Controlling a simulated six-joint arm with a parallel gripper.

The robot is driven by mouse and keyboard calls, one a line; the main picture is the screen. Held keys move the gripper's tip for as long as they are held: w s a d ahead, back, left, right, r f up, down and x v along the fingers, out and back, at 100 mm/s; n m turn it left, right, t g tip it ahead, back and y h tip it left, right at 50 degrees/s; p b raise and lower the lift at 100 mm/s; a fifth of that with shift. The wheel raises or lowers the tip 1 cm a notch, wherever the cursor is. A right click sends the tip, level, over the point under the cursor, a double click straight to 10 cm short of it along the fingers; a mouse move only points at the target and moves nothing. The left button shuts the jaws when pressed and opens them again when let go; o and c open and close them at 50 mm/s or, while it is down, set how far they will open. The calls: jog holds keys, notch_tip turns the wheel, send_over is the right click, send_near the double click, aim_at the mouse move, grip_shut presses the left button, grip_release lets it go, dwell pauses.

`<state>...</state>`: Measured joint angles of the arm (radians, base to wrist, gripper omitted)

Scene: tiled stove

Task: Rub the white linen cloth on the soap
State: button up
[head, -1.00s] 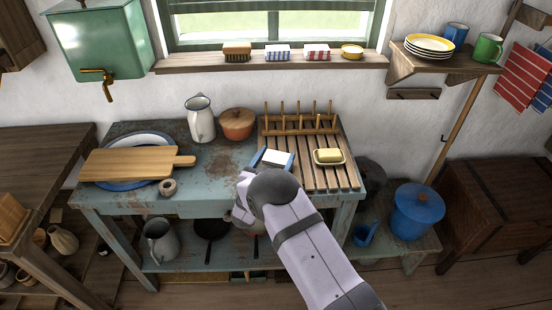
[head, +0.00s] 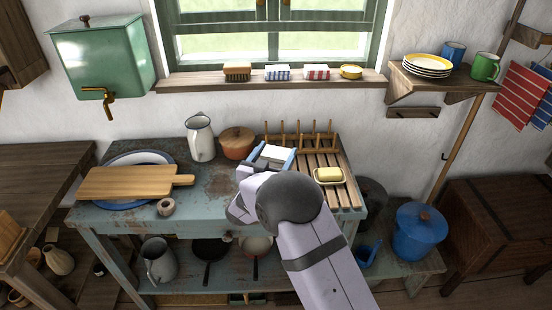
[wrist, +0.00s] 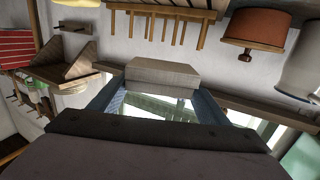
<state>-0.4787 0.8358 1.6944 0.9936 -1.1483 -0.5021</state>
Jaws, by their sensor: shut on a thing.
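The white linen cloth (head: 274,151) is a small folded pad between the blue fingers of my gripper (head: 271,157). My gripper is shut on it and holds it above the slatted rack's left side. In the wrist view the cloth (wrist: 162,74) looks pale grey and sits level between the two fingertips. A yellow bar that looks like the soap (head: 329,174) lies in a small dish (head: 329,184) on the slats, to the right of my gripper. The cloth and soap are apart. My arm hides part of the rack.
Upright pegs (head: 300,136) line the rack's back. A white jug (head: 200,138) and an orange lidded pot (head: 237,142) stand left of it. A cutting board (head: 128,183) lies farther left. The sill (head: 200,83) holds a brush, two striped packets and a yellow dish.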

jog(key=w+d+r+m+g+h, duration=0.1)
jog(key=d+m+h, duration=0.1)
jog(key=d, duration=0.9)
jog(key=n+t+y+p, duration=0.1)
jog(key=n+y, duration=0.1)
send_over(330, 172)
jog(key=shift+w+f, duration=0.1)
jog(key=shift+f, duration=0.15)
jog(key=shift+f, duration=0.1)
jog(key=shift+f+b, duration=1.7)
jog(key=shift+f, duration=1.2)
jog(key=shift+f+b, duration=0.5)
jog(key=shift+f, duration=0.1)
